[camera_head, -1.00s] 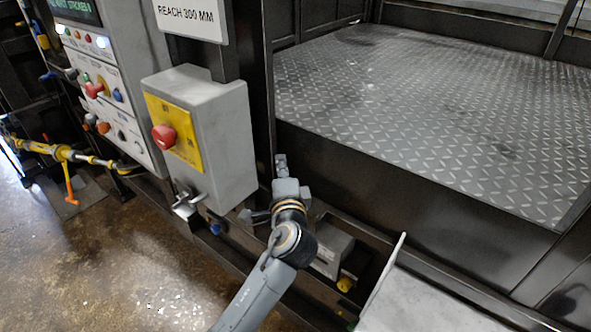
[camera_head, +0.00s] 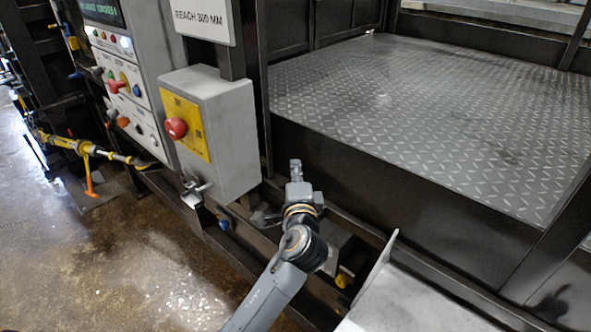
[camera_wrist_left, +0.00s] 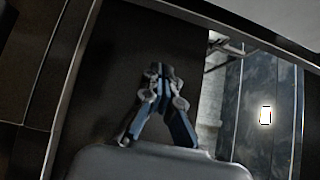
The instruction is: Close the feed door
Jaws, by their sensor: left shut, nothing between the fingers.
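The feed opening shows as a dark frame around a diamond-plate floor (camera_head: 430,115) in the head view. I cannot make out for sure which part is the feed door; a pale grey flat panel (camera_head: 420,305) with an upright edge lies at the lower right. My left gripper (camera_head: 295,166) is shut and empty, in front of the dark sill (camera_head: 350,165) below the plate floor. In the left wrist view, the left gripper (camera_wrist_left: 160,72) points at a dark flat surface, its fingertips together. Whether it touches that surface is unclear. My right gripper is not in view.
A grey box with a yellow plate and red stop button (camera_head: 176,128) stands left of my left gripper. A control panel (camera_head: 125,90) is further left. A yellow bar mechanism (camera_head: 85,148) sticks out at the far left. The brown floor (camera_head: 130,250) is open.

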